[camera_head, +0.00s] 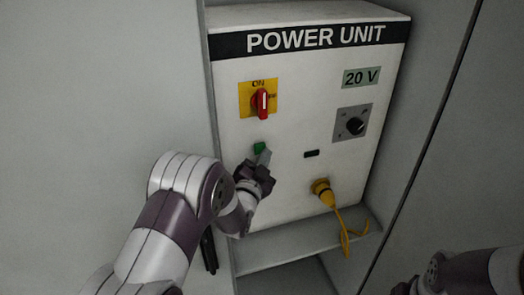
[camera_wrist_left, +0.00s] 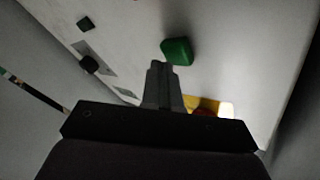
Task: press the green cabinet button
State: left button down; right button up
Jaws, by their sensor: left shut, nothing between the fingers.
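The green button (camera_head: 259,147) is on the front of the white power unit cabinet (camera_head: 300,200), below the red rotary switch. It also shows in the left wrist view (camera_wrist_left: 178,51), just beyond the fingertips. My left gripper (camera_head: 264,157) is shut and empty, with its tips at the lower right edge of the button in the head view. In the left wrist view the shut fingers (camera_wrist_left: 160,68) overlap the button's lower left edge; I cannot tell whether they touch it. My right arm shows at the lower right, but its fingers are not visible.
A red switch (camera_head: 262,103) on a yellow plate sits above the button. A black knob (camera_head: 355,126) and a 20 V display (camera_head: 361,78) are to the right. A yellow plug (camera_head: 322,191) with a hanging cable sits lower right. A grey ledge (camera_head: 300,247) runs below the cabinet.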

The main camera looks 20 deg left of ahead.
pick_arm(q)
jog(key=shift+w+a+r, duration=0.15)
jog(key=shift+w+r, duration=0.25)
dwell(0.8)
jog(key=shift+f+b, duration=0.1)
jog(key=shift+b, duration=0.25)
jog(key=shift+s+f, duration=0.4)
jog(key=shift+f, duration=0.15)
jog(key=s, duration=0.1)
jog(key=s+d, duration=0.1)
jog(key=s, duration=0.1)
jog(key=s+d, duration=0.1)
jog(key=shift+s+d, duration=0.15)
jog(key=shift+s, duration=0.1)
